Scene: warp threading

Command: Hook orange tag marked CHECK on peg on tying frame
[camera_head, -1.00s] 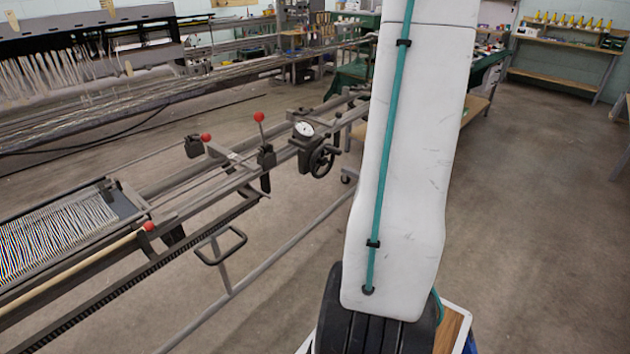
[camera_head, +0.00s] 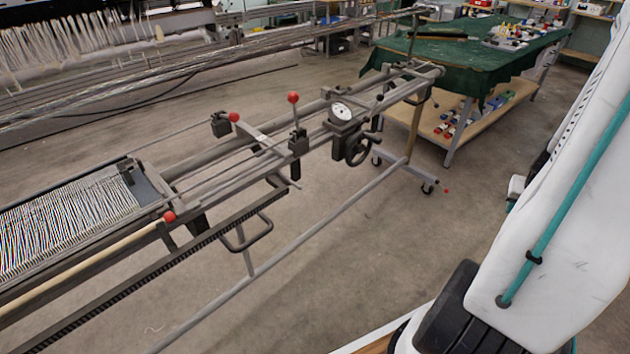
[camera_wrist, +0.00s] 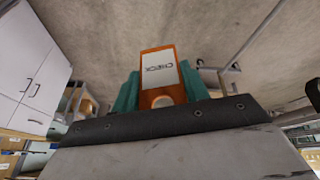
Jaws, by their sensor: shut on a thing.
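The orange tag (camera_wrist: 162,97) with a white CHECK label shows in the wrist view, its lettering upside down. My gripper (camera_wrist: 163,90) is shut on the tag, with a teal finger on either side of it. The tying frame (camera_head: 320,130) runs diagonally through the head view, with red-knobbed levers, a round dial and a handwheel. I cannot tell which part of it is the peg. My gripper and the tag are outside the head view, where only part of my white arm shows at right.
A green-covered table (camera_head: 475,55) with a lower shelf stands beyond the frame's far end. A warp of striped threads (camera_head: 70,222) lies at left. Bare concrete floor (camera_head: 400,240) is open in front of the frame. White cabinets (camera_wrist: 35,70) show at left in the wrist view.

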